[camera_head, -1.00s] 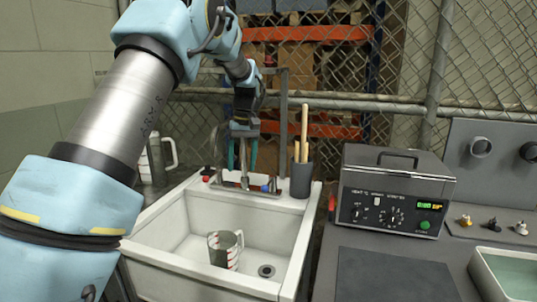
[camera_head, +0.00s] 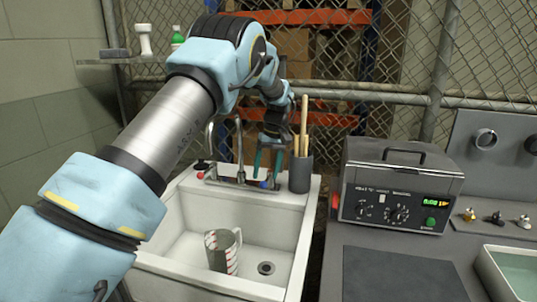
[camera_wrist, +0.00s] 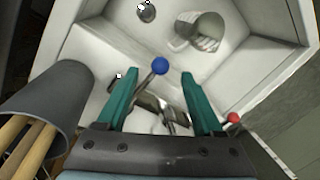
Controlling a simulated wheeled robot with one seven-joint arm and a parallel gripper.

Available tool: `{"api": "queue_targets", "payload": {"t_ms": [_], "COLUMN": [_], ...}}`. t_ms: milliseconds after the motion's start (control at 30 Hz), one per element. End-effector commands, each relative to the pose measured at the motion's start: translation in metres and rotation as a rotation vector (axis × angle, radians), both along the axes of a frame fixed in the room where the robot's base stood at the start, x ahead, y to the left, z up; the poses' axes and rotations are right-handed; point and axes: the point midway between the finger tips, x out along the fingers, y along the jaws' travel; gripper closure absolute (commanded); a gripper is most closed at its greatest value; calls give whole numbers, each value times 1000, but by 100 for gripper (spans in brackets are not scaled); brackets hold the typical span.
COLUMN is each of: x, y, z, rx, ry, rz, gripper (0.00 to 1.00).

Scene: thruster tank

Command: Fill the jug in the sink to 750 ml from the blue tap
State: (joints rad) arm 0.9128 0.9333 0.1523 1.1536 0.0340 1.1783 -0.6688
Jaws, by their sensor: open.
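The jug (camera_head: 221,252) stands upright in the white sink (camera_head: 188,285), clear with red marks and a handle. It also shows in the wrist view (camera_wrist: 208,32); I cannot make out any water level. The tap with a metal spout (camera_head: 240,150) is at the sink's back edge. Its blue knob (camera_head: 263,184) is right of the spout and its red knob (camera_head: 201,175) is left. My gripper (camera_head: 266,178) is open above the blue knob. In the wrist view, the blue knob (camera_wrist: 160,66) appears between the tips of my open teal fingers; contact cannot be told.
A dark holder (camera_head: 300,175) with wooden sticks stands close right of my gripper on the sink's back edge. The drain (camera_head: 266,268) is right of the jug. A grey heater box (camera_head: 397,190) and a water tray (camera_head: 490,268) are on the right bench. A wire fence closes the back.

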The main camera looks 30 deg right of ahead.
Motion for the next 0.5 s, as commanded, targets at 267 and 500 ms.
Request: {"api": "queue_targets", "payload": {"t_ms": [267,500], "x": [1,1], "y": [7,7], "z": [-30,-36], "rx": [1,0], "ry": [1,0], "rz": [0,0], "gripper": [31,31]}}
